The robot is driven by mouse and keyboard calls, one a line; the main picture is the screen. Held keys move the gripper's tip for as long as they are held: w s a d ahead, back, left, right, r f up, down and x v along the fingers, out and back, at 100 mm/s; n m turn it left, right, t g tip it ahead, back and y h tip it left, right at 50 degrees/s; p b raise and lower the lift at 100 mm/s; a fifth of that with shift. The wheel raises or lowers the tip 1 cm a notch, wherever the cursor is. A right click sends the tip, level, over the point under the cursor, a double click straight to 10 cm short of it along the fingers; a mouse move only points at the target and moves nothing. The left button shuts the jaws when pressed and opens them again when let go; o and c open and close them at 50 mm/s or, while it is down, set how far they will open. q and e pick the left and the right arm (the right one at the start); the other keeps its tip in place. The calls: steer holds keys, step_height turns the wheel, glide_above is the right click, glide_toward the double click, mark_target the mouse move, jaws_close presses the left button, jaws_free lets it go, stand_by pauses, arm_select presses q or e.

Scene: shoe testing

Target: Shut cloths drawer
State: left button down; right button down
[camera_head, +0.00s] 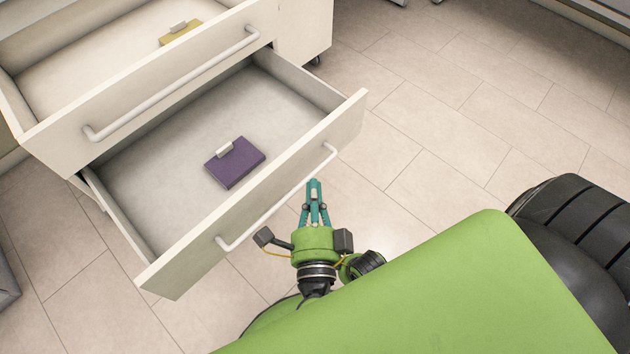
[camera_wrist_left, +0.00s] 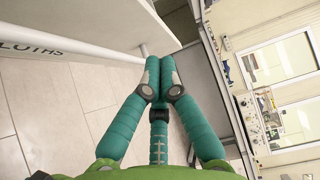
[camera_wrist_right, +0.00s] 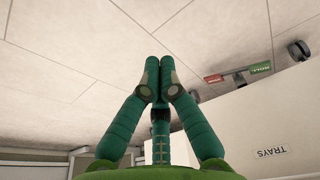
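Two white drawers stand pulled out in the head view. The lower drawer (camera_head: 175,270) holds a purple item (camera_head: 235,162) with a pale tab and has a long bar handle (camera_head: 290,198). The left wrist view shows a CLOTHS label (camera_wrist_left: 30,47) on a white front, partly cut off. My left gripper (camera_head: 314,184) is just outside the lower drawer's front, by the right part of the handle; contact is unclear. Its fingers (camera_wrist_left: 160,62) are together with nothing between them. My right gripper (camera_wrist_right: 158,65) shows only in its wrist view, fingers together and empty.
The upper drawer (camera_head: 65,135) is also open, with a yellow item (camera_head: 180,33) inside. A white panel labelled TRAYS (camera_wrist_right: 271,153) is at the right in the right wrist view. Tiled floor (camera_head: 430,130) is clear right of the drawers.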

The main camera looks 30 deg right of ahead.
mark_target(295, 154)
arm_select(q)
steer(key=shift+w+a+p, duration=0.15)
steer(key=shift+w+p, duration=0.05)
steer(key=shift+w, duration=1.25)
steer(key=shift+w+a+p, duration=0.1)
steer(key=shift+w+p, duration=0.05)
steer(key=shift+w, duration=1.25)
arm_select(e)
steer(key=shift+w+d+f, duration=0.1)
steer(key=shift+w+f, duration=0.15)
arm_select(q)
steer(key=shift+w, duration=0.1)
